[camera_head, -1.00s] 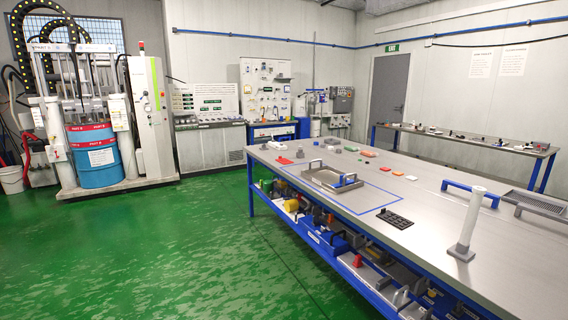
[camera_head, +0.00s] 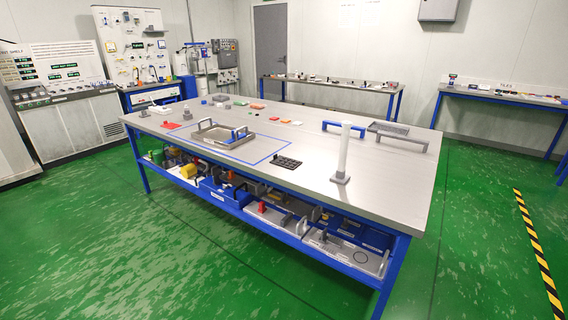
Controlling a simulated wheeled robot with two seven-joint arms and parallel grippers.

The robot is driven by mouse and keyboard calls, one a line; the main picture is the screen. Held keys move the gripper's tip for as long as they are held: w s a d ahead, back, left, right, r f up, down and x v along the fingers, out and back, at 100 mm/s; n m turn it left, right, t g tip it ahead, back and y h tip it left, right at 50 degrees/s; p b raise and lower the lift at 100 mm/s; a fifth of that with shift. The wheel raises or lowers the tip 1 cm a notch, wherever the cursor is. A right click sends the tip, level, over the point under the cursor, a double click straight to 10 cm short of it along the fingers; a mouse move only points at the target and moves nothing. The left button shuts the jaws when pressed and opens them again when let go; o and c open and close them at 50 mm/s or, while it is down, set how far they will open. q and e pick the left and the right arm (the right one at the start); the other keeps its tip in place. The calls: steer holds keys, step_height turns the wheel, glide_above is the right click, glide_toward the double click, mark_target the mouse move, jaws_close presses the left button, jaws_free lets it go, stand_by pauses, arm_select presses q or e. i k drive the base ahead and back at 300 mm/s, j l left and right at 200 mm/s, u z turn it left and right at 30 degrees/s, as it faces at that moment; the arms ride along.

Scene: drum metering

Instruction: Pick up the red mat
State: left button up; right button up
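A flat red piece (camera_head: 171,125), which looks like the red mat, lies on the far left part of the grey table top (camera_head: 350,218). It is left of a grey tray (camera_head: 205,137) with blue and grey handles. A small red item (camera_head: 256,106) also lies farther back on the table; it is too small to tell what it is. Neither of my grippers shows in the head view.
A blue tape outline surrounds the tray. A black slotted plate (camera_head: 287,162) and a white upright cylinder (camera_head: 344,150) stand nearer the front. The shelf below holds several bins. Green floor (camera_head: 200,270) in front of the table is clear.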

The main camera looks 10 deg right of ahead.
mark_target(172, 125)
steer(key=i+j+u, duration=0.6)
steer(key=i+j, duration=0.25)
steer(key=i+j+u, duration=0.3)
steer(key=i, duration=0.2)
steer(key=i+j+u, duration=0.1)
steer(key=i+u, duration=0.2)
steer(key=i, duration=0.2)
steer(key=i+u, duration=0.3)
steer(key=i, duration=0.2)
steer(key=i+z, duration=0.1)
steer(key=i, duration=0.4)
steer(key=i+j+z, duration=0.1)
steer(key=i, duration=0.35)
steer(key=i+j+z, duration=0.15)
steer(key=i, duration=0.35)
steer(key=i+j+z, duration=0.1)
steer(key=i, duration=0.35)
steer(key=i+j+z, duration=0.1)
steer(key=i+j, duration=0.15)
steer(key=i, duration=0.2)
